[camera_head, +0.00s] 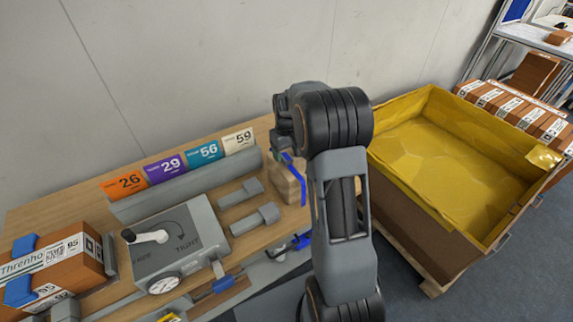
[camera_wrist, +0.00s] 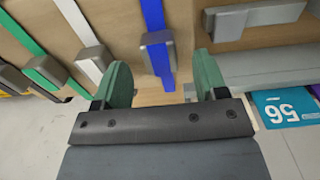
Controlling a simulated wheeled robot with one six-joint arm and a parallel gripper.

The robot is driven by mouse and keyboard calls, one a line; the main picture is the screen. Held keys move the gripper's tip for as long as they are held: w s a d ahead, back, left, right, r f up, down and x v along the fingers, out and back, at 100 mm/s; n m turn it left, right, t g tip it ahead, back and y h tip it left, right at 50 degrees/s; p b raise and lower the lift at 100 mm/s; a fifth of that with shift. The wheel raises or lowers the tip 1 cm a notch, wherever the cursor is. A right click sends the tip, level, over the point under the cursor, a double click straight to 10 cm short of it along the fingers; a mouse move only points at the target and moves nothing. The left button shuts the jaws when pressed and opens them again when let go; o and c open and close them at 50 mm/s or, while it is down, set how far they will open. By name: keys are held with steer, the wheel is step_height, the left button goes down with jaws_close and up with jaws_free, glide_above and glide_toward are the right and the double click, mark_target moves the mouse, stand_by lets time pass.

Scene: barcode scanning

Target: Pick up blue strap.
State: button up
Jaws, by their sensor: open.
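In the wrist view a blue strap (camera_wrist: 153,15) runs down between the two green fingers of my gripper (camera_wrist: 162,62). The fingers stand apart on either side of the strap, with nothing held. In the head view a blue strap (camera_head: 301,184) shows beside a wooden block on the bench, right by my arm. My arm hides the fingertips there.
Beside it in the wrist view are a white strap (camera_wrist: 75,18) and a green strap (camera_wrist: 22,36). The wooden bench (camera_head: 45,205) bears a strapped box (camera_head: 75,265) and a grey tension device (camera_head: 185,235). A yellow-lined crate (camera_head: 385,185) stands right of my arm.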

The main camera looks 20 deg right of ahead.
steer(key=shift+s+f, duration=0.1)
steer(key=shift+f, duration=1.35)
steer(key=shift+c, duration=0.5)
steer(key=c, duration=0.9)
